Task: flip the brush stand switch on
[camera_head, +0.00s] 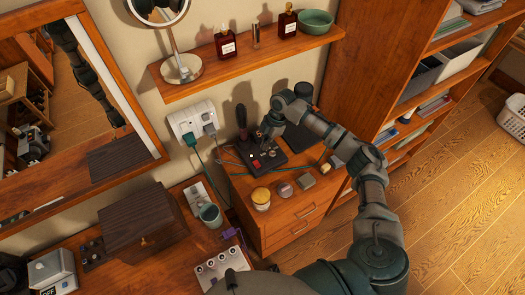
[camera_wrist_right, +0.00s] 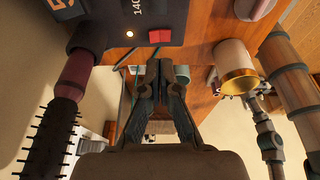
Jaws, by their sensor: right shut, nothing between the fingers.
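The brush stand (camera_head: 268,162) is a dark box on top of the wooden drawer cabinet, with a round brush (camera_head: 241,117) upright at its back left. In the right wrist view the stand's dark panel (camera_wrist_right: 205,20) fills the top, with a red switch (camera_wrist_right: 160,37), a small glowing light and part of a printed or lit number. The brush (camera_wrist_right: 52,135) shows at the left there. My right gripper (camera_head: 265,136) is over the stand; its closed fingertips (camera_wrist_right: 160,68) appear just below the red switch, with nothing between them. I cannot tell whether they touch it. My left gripper is not seen.
A wall outlet (camera_head: 191,122) with plugs and cords is left of the stand. A shelf (camera_head: 245,62) with bottles hangs above. A wooden box (camera_head: 143,222) and mug (camera_head: 210,215) are on the lower-left table.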

